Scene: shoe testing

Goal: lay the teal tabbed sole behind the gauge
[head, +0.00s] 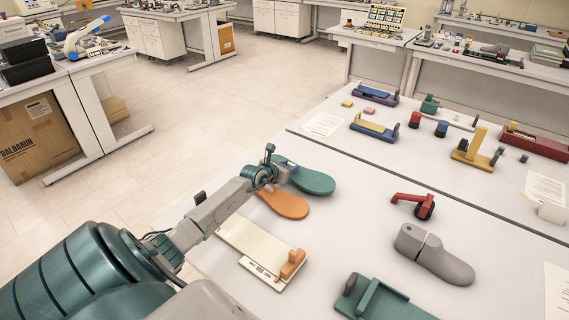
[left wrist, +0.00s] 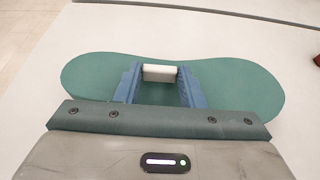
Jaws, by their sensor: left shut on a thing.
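The teal sole (head: 312,180) is on or just above the table, beyond the orange sole; I cannot tell whether it touches the table. In the left wrist view the teal sole (left wrist: 90,80) lies crosswise, its pale tab (left wrist: 160,73) upright between the blue fingers. My left gripper (left wrist: 159,86) is shut on this tab; in the head view the left gripper (head: 275,177) partly covers the sole's left end. A cream board with a scale and an orange stop, seemingly the gauge (head: 246,240), lies nearer than both soles. My right gripper is not in view.
The orange sole (head: 282,204) lies between the teal sole and the cream board. A grey shoe last (head: 434,254), a red clamp-like tool (head: 415,204) and a green fixture (head: 375,300) stand to the right. Bare table lies between the board and the grey last.

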